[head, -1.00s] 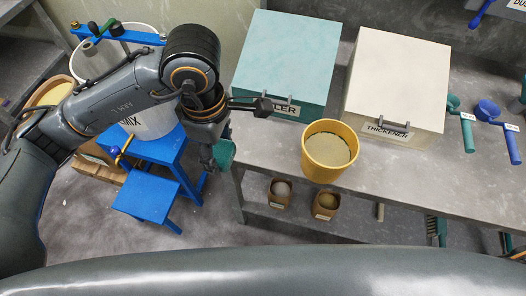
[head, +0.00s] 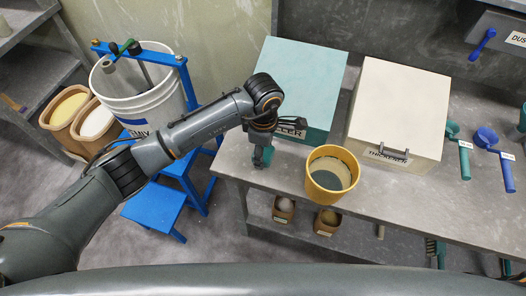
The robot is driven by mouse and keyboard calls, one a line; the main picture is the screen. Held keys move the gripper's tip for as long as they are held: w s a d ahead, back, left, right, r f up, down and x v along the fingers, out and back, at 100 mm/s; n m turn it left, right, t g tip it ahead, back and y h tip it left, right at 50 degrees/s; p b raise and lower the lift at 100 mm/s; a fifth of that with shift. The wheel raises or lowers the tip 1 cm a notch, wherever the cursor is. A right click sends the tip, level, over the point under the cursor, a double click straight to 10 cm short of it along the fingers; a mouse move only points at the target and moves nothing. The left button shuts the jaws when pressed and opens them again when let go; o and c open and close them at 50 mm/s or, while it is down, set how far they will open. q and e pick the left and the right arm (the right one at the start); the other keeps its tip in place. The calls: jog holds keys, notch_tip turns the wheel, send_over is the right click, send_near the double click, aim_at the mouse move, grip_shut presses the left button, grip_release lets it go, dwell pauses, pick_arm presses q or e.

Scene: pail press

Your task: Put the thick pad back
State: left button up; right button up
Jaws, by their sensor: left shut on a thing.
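My left gripper (head: 262,146) is at the front left edge of the grey bench, in front of the teal box. It is shut on a small teal thing (head: 263,158), mostly hidden by the fingers. I cannot tell whether this is the thick pad. To its right, a yellow pail (head: 345,195) stands upright on the bench, apart from the gripper. A dark grey-green round patch (head: 327,180) shows inside the pail over a beige surface; I cannot tell if it is a pad or loose material. My right gripper is not in view.
A teal box (head: 305,80) and a cream box marked THICKENER (head: 400,100) stand behind. A teal scoop (head: 464,155) and blue scoops (head: 487,138) lie at right. A white bucket (head: 150,95) stands in a blue frame at left. The bench front (head: 400,190) is clear.

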pick_arm(q)
jog(key=shift+f+p, duration=0.3)
jog(key=shift+f, duration=0.65)
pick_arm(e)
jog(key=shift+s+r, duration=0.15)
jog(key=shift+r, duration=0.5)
pick_arm(q)
jog(key=shift+f+b, duration=0.2)
jog(key=shift+b, duration=0.1)
jog(key=o, duration=1.1)
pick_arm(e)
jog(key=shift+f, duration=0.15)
pick_arm(q)
jog(key=shift+r, duration=0.1)
